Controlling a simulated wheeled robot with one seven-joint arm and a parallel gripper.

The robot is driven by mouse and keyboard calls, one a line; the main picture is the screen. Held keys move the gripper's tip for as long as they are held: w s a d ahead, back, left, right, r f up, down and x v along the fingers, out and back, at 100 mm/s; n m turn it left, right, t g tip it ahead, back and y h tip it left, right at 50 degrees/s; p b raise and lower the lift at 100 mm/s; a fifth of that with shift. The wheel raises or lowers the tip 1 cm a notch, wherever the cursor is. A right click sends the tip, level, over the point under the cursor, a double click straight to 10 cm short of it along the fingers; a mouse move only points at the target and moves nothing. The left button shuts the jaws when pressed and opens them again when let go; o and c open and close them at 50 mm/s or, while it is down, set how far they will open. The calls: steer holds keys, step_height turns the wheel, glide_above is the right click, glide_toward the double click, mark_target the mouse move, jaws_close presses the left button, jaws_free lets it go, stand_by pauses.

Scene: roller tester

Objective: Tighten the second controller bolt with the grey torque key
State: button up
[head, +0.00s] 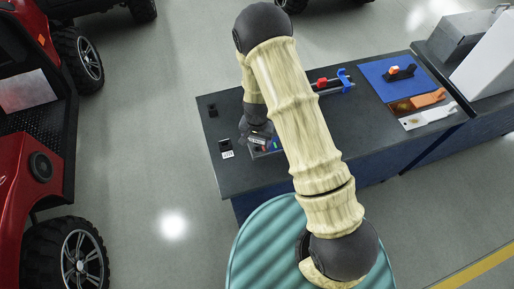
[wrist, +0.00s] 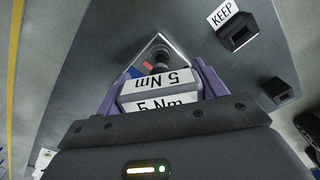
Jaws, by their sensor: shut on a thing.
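My gripper (wrist: 168,76) is shut on a key with pale faces marked "5 Nm" (wrist: 158,88), one purple finger on each side. The key's dark round shaft (wrist: 159,57) points away from the gripper, over a light triangular plate or housing (wrist: 160,40) with a red and a blue part beside it. Whether the tip sits on a bolt cannot be told; no bolt shows clearly. In the head view my gripper (head: 257,136) is low over the left part of the dark bench, beside a small unit with coloured parts (head: 266,147), partly hidden by my arm.
A black block with a KEEP label (wrist: 238,30) and another black block (wrist: 278,92) stand near the gripper. On the bench (head: 290,178), red and blue fixtures (head: 343,80) stand behind my arm. A blue mat (head: 378,76) lies at the right, with orange and white pieces (head: 430,117) before it.

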steer(key=m+p, duration=0.1)
steer(key=m, duration=0.4)
steer(key=shift+m, duration=0.5)
steer(key=m+p, duration=0.1)
steer(key=m, duration=0.3)
steer(key=shift+r+m+p, duration=0.1)
steer(key=shift+m+p, duration=0.65)
steer(key=shift+m, duration=0.45)
